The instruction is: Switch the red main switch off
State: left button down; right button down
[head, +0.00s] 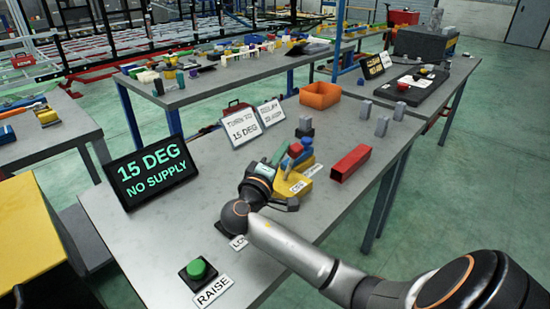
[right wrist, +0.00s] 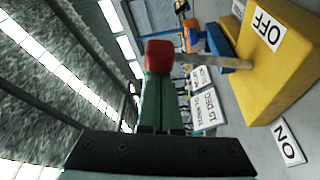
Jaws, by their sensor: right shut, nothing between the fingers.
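The main switch is a yellow box (right wrist: 262,75) with a grey lever shaft (right wrist: 215,61) ending in a red knob (right wrist: 158,56). An OFF label is on the box and an ON label lies beside it. My left gripper is not in view.
A display (head: 152,171) reads 15 DEG NO SUPPLY. A green RAISE button (head: 196,269) sits at the table's near end. A blue part (head: 306,143) is close behind the knob. A red bar (head: 351,163), grey blocks and an orange bin (head: 320,95) stand further right and back.

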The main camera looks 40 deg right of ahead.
jog(key=shift+s+f+m+h+b, duration=0.25)
jog(key=shift+s+m+h+b, duration=0.15)
jog(key=shift+s+m+b, duration=0.7)
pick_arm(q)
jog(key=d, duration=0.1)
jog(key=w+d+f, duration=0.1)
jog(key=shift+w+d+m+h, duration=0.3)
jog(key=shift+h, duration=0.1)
pick_arm(e)
jog(key=shift+w, duration=0.15)
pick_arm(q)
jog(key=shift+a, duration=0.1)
pick_arm(e)
jog(key=shift+d, duration=0.1)
